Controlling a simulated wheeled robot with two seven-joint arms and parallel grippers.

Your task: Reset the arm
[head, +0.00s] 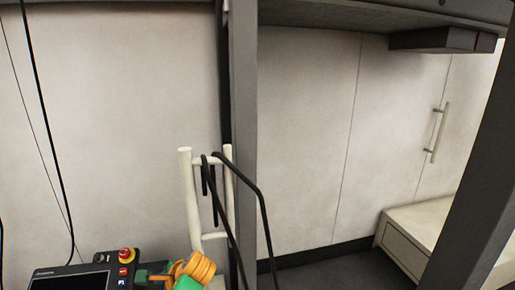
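A black control pendant (72,278) with a dark screen is at the lower left, cut off by the bottom edge. Neither of my grippers is in view. No whole robot arm shows.
A pale tubular rack (187,200) with black bent bars or cables stands behind the orange part. A dark post (243,130) rises beside it. At right are a pale drawer cabinet (408,252), a wall handle (436,133) and another dark post (480,190). A shelf (385,16) crosses the top.

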